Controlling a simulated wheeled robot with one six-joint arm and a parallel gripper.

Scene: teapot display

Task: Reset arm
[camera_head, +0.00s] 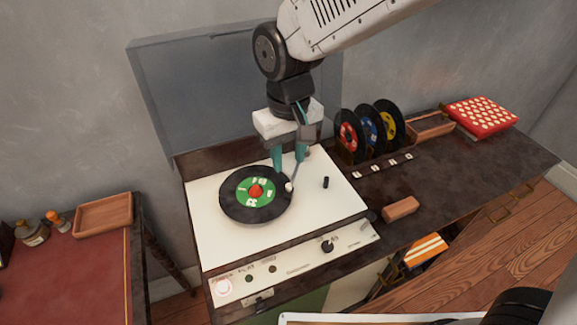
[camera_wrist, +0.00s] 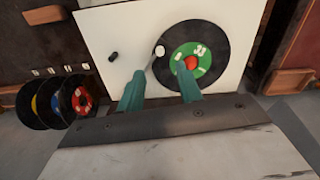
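My gripper (camera_head: 289,160) has two teal fingers, which are apart with nothing held between them. It points down above the back of the white record player (camera_head: 342,197). In the wrist view, the open fingers (camera_wrist: 161,84) reach toward the black record with a green label (camera_head: 238,208). The record lies on the player with a red piece at its centre. The thin tonearm (camera_head: 295,174) runs close to the fingers, and its white head (camera_wrist: 160,51) is by the record's edge. I cannot tell whether a finger touches the tonearm.
A rack of records with red, blue and yellow labels (camera_head: 371,134) stands right of the player. A clear raised lid (camera_head: 200,90) stands behind. A small brown block (camera_head: 401,208) and a red patterned box (camera_head: 482,117) are on the dark cabinet. A wooden tray (camera_head: 103,232) is at left.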

